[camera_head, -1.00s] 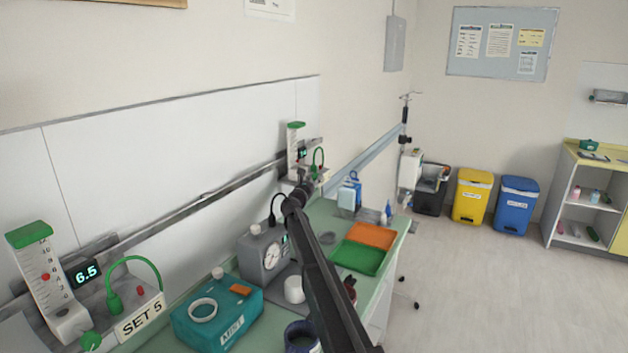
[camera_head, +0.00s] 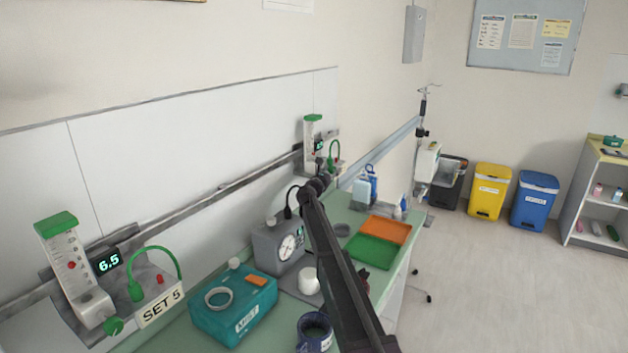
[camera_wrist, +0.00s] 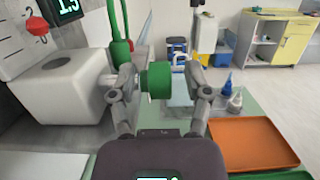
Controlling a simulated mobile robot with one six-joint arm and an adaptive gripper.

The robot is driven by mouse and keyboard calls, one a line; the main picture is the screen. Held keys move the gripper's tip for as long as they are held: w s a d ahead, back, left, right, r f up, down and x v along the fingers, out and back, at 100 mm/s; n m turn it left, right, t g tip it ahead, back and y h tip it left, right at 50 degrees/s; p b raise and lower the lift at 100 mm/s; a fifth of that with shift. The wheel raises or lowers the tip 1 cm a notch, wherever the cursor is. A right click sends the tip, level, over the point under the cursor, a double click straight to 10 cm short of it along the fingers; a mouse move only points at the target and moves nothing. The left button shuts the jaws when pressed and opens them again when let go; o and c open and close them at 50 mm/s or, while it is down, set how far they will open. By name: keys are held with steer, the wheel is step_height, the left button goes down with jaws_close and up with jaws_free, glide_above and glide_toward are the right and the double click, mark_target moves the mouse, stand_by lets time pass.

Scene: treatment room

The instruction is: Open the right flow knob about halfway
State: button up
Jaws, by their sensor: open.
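The right flow meter (camera_head: 312,137) has a green top and a small display and hangs on the wall rail at the far end. Its knob is hidden in the head view behind my arm. In the wrist view a round green knob (camera_wrist: 159,80) sits between the fingers of my gripper (camera_wrist: 160,88). The gripper is open, with one finger on each side of the knob; I cannot tell whether either touches it. A white block (camera_wrist: 68,90) stands left of the knob. The display (camera_wrist: 66,8) above it is partly cut off and seems to read 1.5.
The left flow meter (camera_head: 70,265) stands by a display reading 6.5 and a SET 5 label (camera_head: 161,306). A teal box (camera_head: 232,309), a grey gauge unit (camera_head: 277,246), and green (camera_head: 371,252) and orange (camera_head: 388,229) trays are on the bench. Clear floor lies to the right.

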steer(key=shift+r+g+y+p, duration=0.25)
steer(key=shift+g+y+p, duration=0.05)
steer(key=shift+p, duration=0.35)
steer(key=shift+g+y+p, duration=0.3)
steer(key=shift+g+p, duration=0.1)
steer(key=shift+p, duration=0.55)
steer(key=v, duration=1.3)
steer(key=shift+s+a, duration=0.25)
steer(key=shift+a, duration=0.05)
